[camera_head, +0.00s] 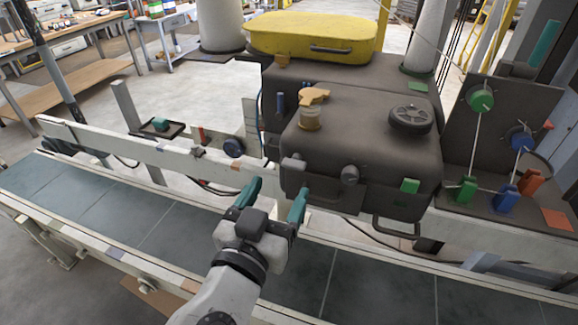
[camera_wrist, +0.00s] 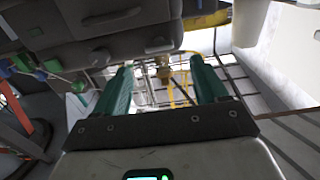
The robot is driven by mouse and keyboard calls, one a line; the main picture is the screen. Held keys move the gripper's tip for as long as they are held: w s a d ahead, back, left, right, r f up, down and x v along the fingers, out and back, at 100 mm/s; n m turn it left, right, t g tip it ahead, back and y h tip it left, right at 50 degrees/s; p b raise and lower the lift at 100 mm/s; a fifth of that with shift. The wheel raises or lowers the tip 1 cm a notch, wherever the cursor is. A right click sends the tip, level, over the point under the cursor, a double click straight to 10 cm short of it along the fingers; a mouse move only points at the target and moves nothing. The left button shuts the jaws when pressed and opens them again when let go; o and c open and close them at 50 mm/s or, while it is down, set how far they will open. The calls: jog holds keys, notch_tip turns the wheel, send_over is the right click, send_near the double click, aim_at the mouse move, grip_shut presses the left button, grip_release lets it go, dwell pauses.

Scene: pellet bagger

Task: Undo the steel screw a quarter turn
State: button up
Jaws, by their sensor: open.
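My gripper (camera_head: 278,192) is open and empty, with its two teal fingers spread in front of the dark machine housing. In the wrist view my gripper (camera_wrist: 160,72) also has a clear gap between the fingers. A grey knob-like fitting (camera_head: 293,163) sits at the housing's near left corner, just beyond the right finger. A second, round grey fitting (camera_head: 349,174) is on the front face farther right. I cannot tell which of these, if either, is the steel screw. Neither is between the fingers.
An orange tap on an amber jar (camera_head: 312,112) and a black handwheel (camera_head: 410,118) are on top of the housing. A bar handle (camera_head: 398,230) juts from its front. A conveyor belt (camera_head: 185,235) runs below. Green and blue levers (camera_head: 506,198) stand at right.

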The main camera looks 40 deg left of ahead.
aim_at(292, 167)
jog(key=p+x, duration=0.1)
jog(key=x, duration=0.5)
jog(key=shift+w, duration=0.1)
jog(key=shift+f, duration=0.1)
jog(key=c, duration=1.1)
jog(key=shift+o, duration=0.2)
